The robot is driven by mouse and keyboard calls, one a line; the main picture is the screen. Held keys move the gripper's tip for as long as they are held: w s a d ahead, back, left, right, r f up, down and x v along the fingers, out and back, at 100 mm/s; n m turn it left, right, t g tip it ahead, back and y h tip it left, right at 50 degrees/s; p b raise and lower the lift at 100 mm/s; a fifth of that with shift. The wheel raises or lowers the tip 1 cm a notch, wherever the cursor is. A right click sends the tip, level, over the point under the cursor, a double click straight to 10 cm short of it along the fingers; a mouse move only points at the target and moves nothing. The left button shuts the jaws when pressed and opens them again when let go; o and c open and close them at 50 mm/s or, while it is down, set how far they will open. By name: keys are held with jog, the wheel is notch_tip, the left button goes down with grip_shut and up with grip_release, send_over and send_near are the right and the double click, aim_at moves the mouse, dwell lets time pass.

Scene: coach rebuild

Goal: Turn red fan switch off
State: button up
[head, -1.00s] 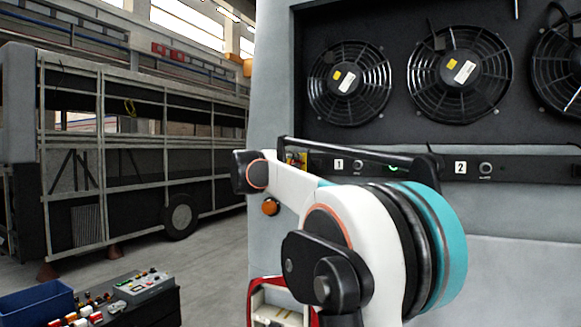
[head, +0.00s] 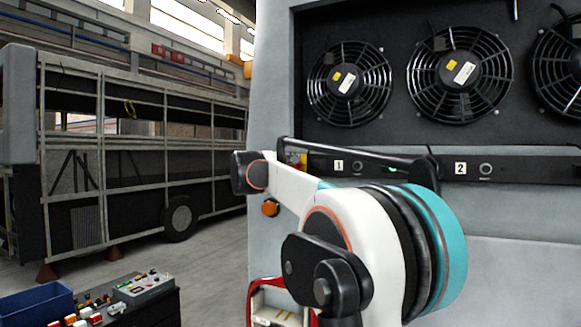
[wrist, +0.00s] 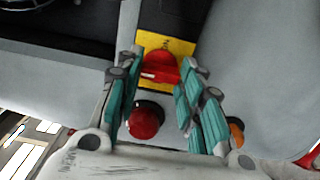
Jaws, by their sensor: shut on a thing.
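In the head view a bit of the yellow plate (head: 292,158) shows at the left end of the black strip, mostly behind my arm. The angle of the switch is hard to tell.
A round red knob or lamp (wrist: 145,122) sits between my fingers, nearer the palm. An orange lamp (wrist: 236,132) is to the right. Black fans (head: 349,82) sit above the strip with its small round controls (head: 485,169). A control box (head: 143,288) stands lower left.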

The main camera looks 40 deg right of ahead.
jog(key=o, duration=1.1)
jog(key=shift+c, duration=0.2)
jog(key=shift+a, duration=0.1)
jog(key=v, duration=1.2)
jog(key=shift+f, duration=0.15)
